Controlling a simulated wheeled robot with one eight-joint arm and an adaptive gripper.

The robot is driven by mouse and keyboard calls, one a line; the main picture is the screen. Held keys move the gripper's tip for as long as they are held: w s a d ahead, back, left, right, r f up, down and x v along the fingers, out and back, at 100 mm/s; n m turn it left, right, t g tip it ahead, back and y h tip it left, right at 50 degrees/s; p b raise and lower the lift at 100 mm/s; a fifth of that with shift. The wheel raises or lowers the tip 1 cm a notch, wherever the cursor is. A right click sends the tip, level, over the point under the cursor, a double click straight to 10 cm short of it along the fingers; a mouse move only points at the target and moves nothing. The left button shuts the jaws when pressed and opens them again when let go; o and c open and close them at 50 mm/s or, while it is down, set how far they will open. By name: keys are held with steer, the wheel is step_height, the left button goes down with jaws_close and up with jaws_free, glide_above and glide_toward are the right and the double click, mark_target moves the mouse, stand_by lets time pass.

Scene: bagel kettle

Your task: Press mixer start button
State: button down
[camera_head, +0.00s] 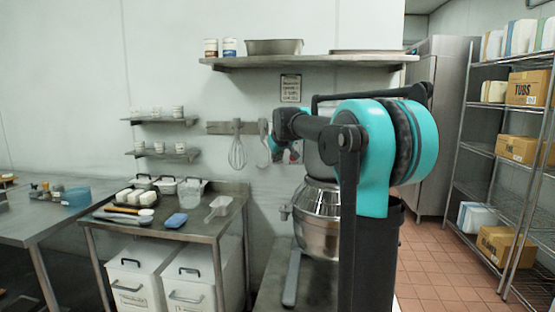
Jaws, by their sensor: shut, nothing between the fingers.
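My teal and black arm crosses in front and covers much of the mixer's right side. My arm reaches left, and its wrist part bends down beside the mixer head's left side. I cannot make out my gripper's fingers there. A small reddish spot shows between the wrist and the head; I cannot tell whether it is the start button. No start button is clearly visible.
A whisk (237,152) hangs on a wall rack. A shelf (300,62) runs above. A wire rack (480,150) with boxes stands right. Tiled floor is clear before it.

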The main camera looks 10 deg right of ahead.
steer(key=shift+w, duration=0.1)
steer(key=shift+w+d, duration=0.1)
steer(key=shift+w, duration=0.25)
